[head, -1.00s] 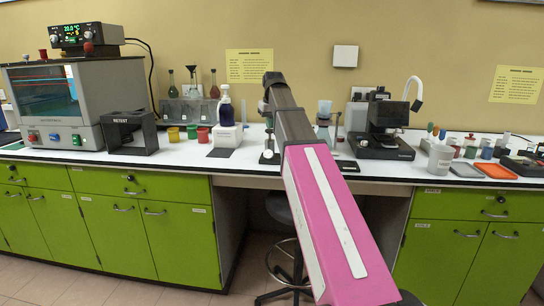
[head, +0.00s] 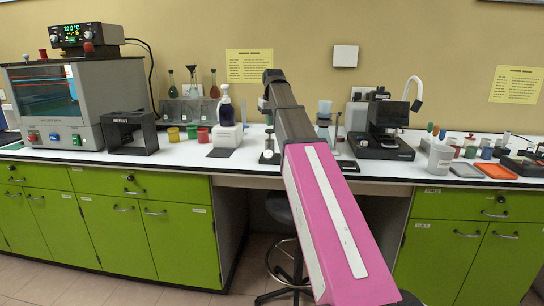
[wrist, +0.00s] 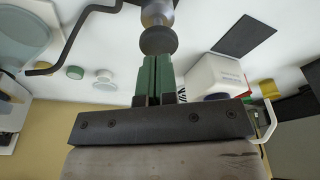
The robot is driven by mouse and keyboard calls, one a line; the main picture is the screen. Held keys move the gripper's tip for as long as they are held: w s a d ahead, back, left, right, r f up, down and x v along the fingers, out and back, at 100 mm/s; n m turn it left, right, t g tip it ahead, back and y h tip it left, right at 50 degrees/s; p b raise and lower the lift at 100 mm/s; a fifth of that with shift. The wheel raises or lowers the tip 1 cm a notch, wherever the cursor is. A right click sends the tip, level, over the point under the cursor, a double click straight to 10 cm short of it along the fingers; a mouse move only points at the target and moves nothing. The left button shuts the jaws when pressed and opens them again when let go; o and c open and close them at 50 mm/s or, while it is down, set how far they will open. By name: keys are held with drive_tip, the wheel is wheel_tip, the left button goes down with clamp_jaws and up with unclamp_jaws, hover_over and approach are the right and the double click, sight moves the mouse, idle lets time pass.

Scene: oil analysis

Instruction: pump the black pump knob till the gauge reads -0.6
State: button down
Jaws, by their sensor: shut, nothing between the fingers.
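In the wrist view, a round black knob (wrist: 158,40) sits on a metal stem (wrist: 157,12); I take it to be the pump knob. My gripper (wrist: 158,58) has green fingers pressed together, with nothing between them. The fingertips are right at the knob's edge; I cannot tell whether they touch it. In the head view, a small stand (head: 269,153) shows beside my arm on the bench. My arm hides most of it, and the gripper cannot be made out there. I cannot make out a gauge or its reading in either view.
A white box with a dark bottle (head: 224,112) stands left of my arm, with a black mat (head: 221,153) before it. A bent black rod (wrist: 75,35) shows in the wrist view. A microscope-like instrument (head: 385,130) stands to the right.

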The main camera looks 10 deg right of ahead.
sight(270, 130)
drive_tip(key=shift+f, duration=1.75)
drive_tip(key=shift+r, duration=2.05)
drive_tip(key=shift+r, duration=2.5)
